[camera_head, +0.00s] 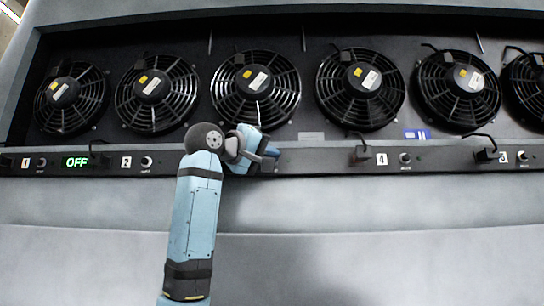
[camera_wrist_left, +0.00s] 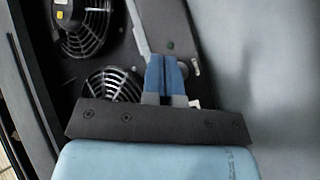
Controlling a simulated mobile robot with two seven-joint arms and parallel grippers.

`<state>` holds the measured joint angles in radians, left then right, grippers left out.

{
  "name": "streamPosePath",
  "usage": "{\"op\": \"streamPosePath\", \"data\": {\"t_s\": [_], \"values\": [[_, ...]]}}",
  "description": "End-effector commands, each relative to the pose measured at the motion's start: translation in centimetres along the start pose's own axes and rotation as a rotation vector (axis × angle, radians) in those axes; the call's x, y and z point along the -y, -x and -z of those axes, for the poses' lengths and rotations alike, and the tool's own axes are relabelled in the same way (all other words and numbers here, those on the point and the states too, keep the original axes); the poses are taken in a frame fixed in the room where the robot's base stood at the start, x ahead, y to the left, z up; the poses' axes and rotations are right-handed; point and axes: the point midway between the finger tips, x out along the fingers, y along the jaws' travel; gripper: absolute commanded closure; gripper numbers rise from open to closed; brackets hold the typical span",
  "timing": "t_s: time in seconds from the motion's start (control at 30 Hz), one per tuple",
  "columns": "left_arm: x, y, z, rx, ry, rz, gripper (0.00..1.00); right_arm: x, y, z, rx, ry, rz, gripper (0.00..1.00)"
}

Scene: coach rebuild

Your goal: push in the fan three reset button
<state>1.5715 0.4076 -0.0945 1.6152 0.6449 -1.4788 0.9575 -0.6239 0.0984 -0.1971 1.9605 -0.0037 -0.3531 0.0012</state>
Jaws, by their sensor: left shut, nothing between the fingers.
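Fan three (camera_head: 255,88) is the third fan from the left in the head view, above a dark control rail (camera_head: 325,161). My left gripper (camera_head: 270,161) is shut and empty, in front of the rail below this fan. It hides the fan three label and reset button in the head view. In the left wrist view my shut blue fingers (camera_wrist_left: 166,60) lie over the rail (camera_wrist_left: 150,30). A pale rounded knob, partly hidden, shows just right of the fingertips; I cannot tell whether they touch it. My right gripper is not in view.
Other fans (camera_head: 360,90) stand in a row in the recess. The rail carries the number 2 button (camera_head: 146,161), the number 4 button (camera_head: 405,158) and a lit OFF display (camera_head: 75,162). Black plugs and cables (camera_head: 361,150) stick out along the rail.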

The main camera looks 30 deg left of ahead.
Motion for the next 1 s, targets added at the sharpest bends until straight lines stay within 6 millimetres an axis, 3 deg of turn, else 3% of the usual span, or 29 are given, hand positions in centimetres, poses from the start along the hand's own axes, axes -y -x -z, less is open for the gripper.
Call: {"op": "streamPosePath", "data": {"t_s": [0.27, 1.0], "values": [[0.68, -0.9, 0.62, 0.0, 0.0, 0.0, 1.0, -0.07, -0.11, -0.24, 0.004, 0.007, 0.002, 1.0], [0.66, -0.89, 0.61, 0.0, 0.0, 0.0, 1.0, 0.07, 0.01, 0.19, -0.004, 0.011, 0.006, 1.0]]}}
